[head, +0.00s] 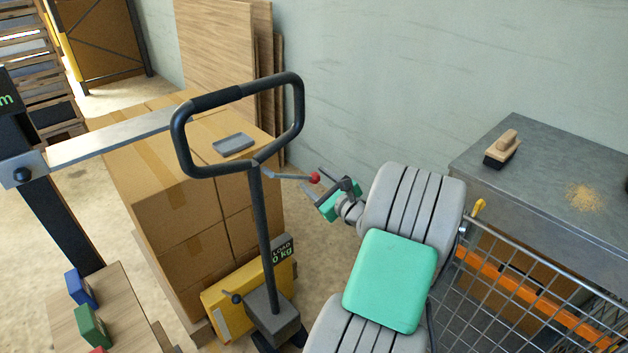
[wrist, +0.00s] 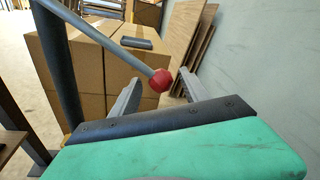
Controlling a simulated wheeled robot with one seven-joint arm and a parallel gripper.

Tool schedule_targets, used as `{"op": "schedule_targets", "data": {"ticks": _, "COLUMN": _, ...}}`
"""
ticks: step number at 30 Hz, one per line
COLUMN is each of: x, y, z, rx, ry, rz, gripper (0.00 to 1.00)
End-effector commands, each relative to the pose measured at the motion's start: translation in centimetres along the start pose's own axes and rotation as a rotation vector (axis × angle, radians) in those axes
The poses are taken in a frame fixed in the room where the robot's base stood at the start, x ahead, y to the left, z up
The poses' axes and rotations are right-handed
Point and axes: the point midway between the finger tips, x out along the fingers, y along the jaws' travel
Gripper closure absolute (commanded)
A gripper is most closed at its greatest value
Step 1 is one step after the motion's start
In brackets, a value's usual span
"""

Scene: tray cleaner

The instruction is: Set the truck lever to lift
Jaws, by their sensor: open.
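The pallet truck has a black loop handle (head: 181,137) on a dark upright post (head: 262,230) and a yellow base (head: 226,304). A thin grey lever (head: 287,176) with a red ball knob (head: 315,177) juts from the post just below the loop. My gripper (head: 319,184) is open beside the knob, its two grey fingers pointing toward it. In the wrist view the red knob (wrist: 160,80) shows between the two spread fingers (wrist: 158,88), with the lever rod (wrist: 115,48) running up to the left. I cannot tell whether either finger touches the knob.
Stacked cardboard boxes (head: 170,215) stand behind the truck, with a small grey tray (head: 233,144) on top. A metal bench (head: 540,180) with a brush (head: 502,148) stands right, a wire cart (head: 500,290) before it. A small display (head: 282,249) reads 0 kg.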

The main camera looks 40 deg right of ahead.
Motion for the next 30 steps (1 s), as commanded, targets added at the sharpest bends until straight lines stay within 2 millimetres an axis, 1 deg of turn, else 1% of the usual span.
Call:
{"op": "schedule_targets", "data": {"ticks": 6, "x": -4.6, "y": -0.1, "z": -0.1, "rx": 0.004, "ry": 0.002, "rz": -0.005, "gripper": 0.46}}
{"op": "schedule_targets", "data": {"ticks": 10, "x": -6.4, "y": 0.0, "z": -0.1, "rx": 0.003, "ry": 0.001, "rz": -0.002, "gripper": 0.46}}
{"op": "schedule_targets", "data": {"ticks": 13, "x": -6.9, "y": 0.1, "z": 0.0, "rx": 0.002, "ry": -0.001, "rz": 0.000, "gripper": 0.46}}
{"op": "schedule_targets", "data": {"ticks": 23, "x": -6.9, "y": 0.1, "z": 0.0, "rx": 0.000, "ry": -0.001, "rz": 0.001, "gripper": 0.46}}
{"op": "schedule_targets", "data": {"ticks": 25, "x": -6.9, "y": 0.1, "z": 0.0, "rx": -0.033, "ry": -0.001, "rz": 0.001, "gripper": 0.46}}
{"op": "schedule_targets", "data": {"ticks": 26, "x": -6.9, "y": 0.1, "z": 0.0, "rx": -0.067, "ry": -0.001, "rz": 0.001, "gripper": 0.46}}
{"op": "schedule_targets", "data": {"ticks": 28, "x": -6.9, "y": 0.9, "z": -0.1, "rx": -0.205, "ry": -0.001, "rz": 0.035, "gripper": 0.46}}
{"op": "schedule_targets", "data": {"ticks": 29, "x": -6.9, "y": 1.8, "z": -0.2, "rx": -0.287, "ry": -0.002, "rz": 0.071, "gripper": 0.46}}
{"op": "schedule_targets", "data": {"ticks": 30, "x": -7.1, "y": 3.3, "z": -1.3, "rx": -0.419, "ry": 0.014, "rz": 0.139, "gripper": 0.46}}
